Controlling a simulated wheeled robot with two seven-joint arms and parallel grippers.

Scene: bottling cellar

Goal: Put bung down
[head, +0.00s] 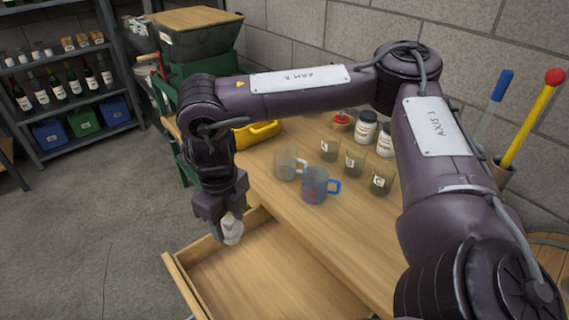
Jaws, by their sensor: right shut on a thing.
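My right gripper (228,213) points down and is shut on a pale, whitish bung (232,232). The bung hangs below the fingers, over the far left part of an open wooden drawer (235,277). From this angle I cannot tell how high it is above the drawer floor. My left gripper is not in view.
The wooden worktop (345,232) holds a clear jug (286,164), a blue-handled jug (314,187), several lettered glasses (355,162), white-labelled jars (366,128) and a yellow item (258,133). A bottle shelf (60,107) stands back left. Open floor (90,220) lies left.

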